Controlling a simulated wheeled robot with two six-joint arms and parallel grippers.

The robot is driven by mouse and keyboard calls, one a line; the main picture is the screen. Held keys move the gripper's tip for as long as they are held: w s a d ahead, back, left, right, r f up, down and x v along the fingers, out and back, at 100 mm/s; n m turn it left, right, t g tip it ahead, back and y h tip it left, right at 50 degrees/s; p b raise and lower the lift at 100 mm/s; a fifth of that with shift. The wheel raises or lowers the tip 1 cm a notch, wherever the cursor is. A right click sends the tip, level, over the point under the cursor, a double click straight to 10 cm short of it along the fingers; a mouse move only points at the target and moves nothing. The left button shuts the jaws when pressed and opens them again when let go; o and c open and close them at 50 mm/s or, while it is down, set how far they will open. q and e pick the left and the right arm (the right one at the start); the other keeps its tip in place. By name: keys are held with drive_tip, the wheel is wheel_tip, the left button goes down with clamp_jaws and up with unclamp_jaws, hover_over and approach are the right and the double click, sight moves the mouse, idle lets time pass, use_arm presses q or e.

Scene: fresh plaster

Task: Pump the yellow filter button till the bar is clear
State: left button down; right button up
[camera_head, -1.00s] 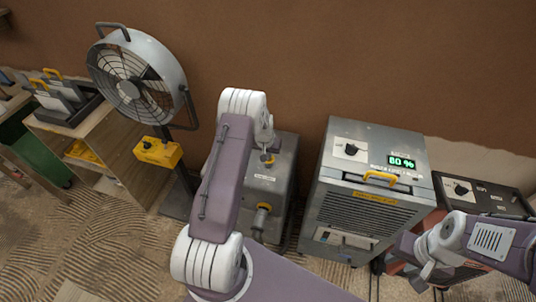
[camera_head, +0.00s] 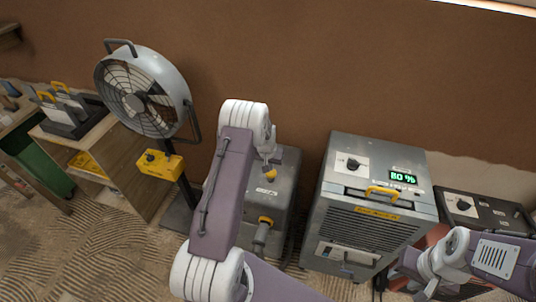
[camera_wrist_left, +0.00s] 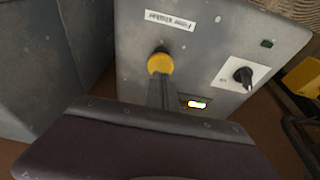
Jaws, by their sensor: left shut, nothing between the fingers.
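The yellow filter button (camera_head: 271,175) is on top of a grey metal box (camera_head: 286,192). In the left wrist view the round yellow button (camera_wrist_left: 160,63) sits below a white label. My left gripper (camera_wrist_left: 158,82) is shut and empty, its fingertips at the button's near edge; I cannot tell whether they press it. In the head view my left gripper (camera_head: 268,160) is just above the button, partly hidden by its own arm. A small lit bar (camera_wrist_left: 196,104) shows white with coloured edges, partly covered by the fingers. My right gripper (camera_head: 428,288) is low at the right, its jaws unclear.
A grey machine (camera_head: 375,200) with a green "80 %" display stands to the right of the box. A fan (camera_head: 142,92) with a yellow control box (camera_head: 158,163) stands to the left. A black knob (camera_wrist_left: 243,74) is beside the button. A dark-topped unit (camera_head: 485,212) is at far right.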

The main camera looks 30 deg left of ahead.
use_arm(q)
drive_tip(key=v, duration=0.9)
drive_tip(key=shift+b, duration=0.3)
use_arm(e)
drive_tip(key=shift+s+f, duration=0.15)
drive_tip(key=shift+f, duration=0.35)
